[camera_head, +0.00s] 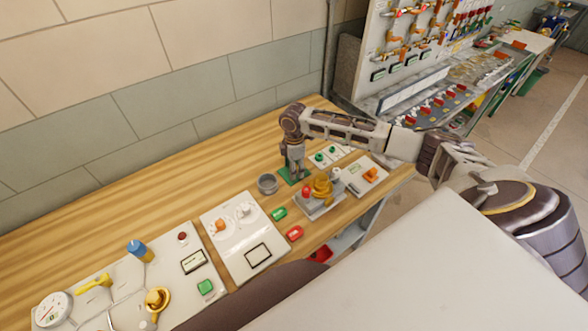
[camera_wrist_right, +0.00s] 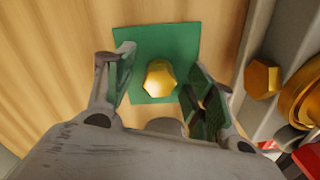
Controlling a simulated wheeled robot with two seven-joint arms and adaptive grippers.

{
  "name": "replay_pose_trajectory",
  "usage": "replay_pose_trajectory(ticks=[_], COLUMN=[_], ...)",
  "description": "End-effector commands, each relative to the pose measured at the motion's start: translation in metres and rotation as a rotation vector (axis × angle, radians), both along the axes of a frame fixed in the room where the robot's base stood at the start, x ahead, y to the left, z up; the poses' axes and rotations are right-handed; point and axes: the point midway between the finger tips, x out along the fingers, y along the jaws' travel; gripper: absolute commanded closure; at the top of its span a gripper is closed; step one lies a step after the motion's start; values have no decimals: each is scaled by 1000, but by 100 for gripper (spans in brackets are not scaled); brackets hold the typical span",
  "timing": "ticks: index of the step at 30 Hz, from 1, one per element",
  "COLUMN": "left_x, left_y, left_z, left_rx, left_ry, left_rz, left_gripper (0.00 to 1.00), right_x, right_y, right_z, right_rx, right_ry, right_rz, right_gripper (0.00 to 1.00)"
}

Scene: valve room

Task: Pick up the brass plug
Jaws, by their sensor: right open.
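The brass plug (camera_wrist_right: 160,77) has a hexagonal head and stands on a green mat (camera_wrist_right: 180,38) in the right wrist view. In the head view the gripper hides the plug, and only edges of the green mat (camera_head: 286,175) show. My left gripper is not in view.
A brass valve (camera_head: 322,186) with a red part stands on a grey block close right of the mat. Green (camera_head: 279,213) and red (camera_head: 295,233) labels lie in front. Bare wood (camera_head: 130,200) stretches left.

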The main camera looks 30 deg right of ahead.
Motion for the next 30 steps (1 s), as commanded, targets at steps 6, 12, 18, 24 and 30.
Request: replay_pose_trajectory(ticks=[6,12,18,24,30], left_x=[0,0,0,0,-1], left_y=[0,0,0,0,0], left_z=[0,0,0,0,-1], left_rx=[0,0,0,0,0], left_ry=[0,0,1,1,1], left_rz=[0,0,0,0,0], left_gripper=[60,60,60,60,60], right_x=[0,0,0,0,1], right_y=[0,0,0,0,0], right_z=[0,0,0,1,5], right_rx=[0,0,0,0,0], right_ry=[0,0,0,-1,-2], right_rz=[0,0,0,0,0], right_gripper=[45,71,97,100,100])
